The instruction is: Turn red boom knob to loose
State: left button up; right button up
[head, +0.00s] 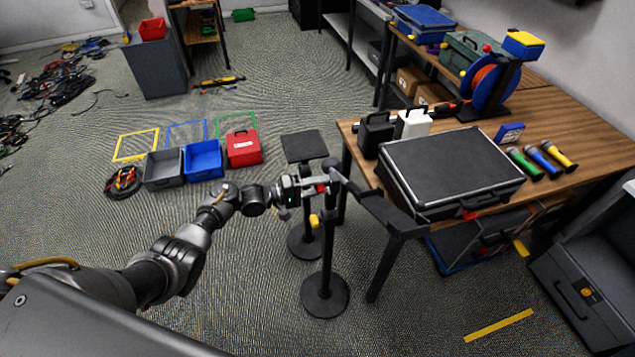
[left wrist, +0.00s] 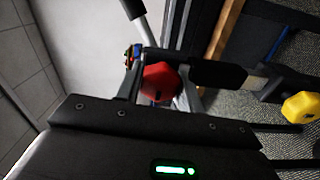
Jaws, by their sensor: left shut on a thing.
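The red boom knob (head: 321,188) is at the top of a black stand (head: 325,294), where a dark boom arm (head: 378,206) slopes down to the right. In the left wrist view the red knob (left wrist: 160,83) is a faceted red shape just beyond my gripper's dark body. My left gripper (head: 314,186) reaches in from the left and is shut on the red knob. Its fingertips are small and partly hidden, and the knob's turn angle cannot be read. A yellow knob (head: 314,220) sits lower on the stand, also at right in the left wrist view (left wrist: 301,107).
A wooden table (head: 560,105) with a black case (head: 450,165) stands right of the boom. A second stand (head: 304,146) with a flat square top is close behind. Grey (head: 163,170), blue (head: 203,160) and red (head: 243,148) boxes are on the floor. Front floor is mostly clear.

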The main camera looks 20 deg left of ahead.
pick_arm(q)
jog(key=shift+n, duration=0.6)
pick_arm(e)
jog(key=shift+a+r, duration=0.1)
jog(key=shift+r, duration=0.2)
pick_arm(q)
jog(key=o, duration=1)
jog(key=shift+s, duration=0.1)
pick_arm(e)
jog(key=shift+s, duration=0.1)
pick_arm(q)
jog(key=shift+f, duration=0.1)
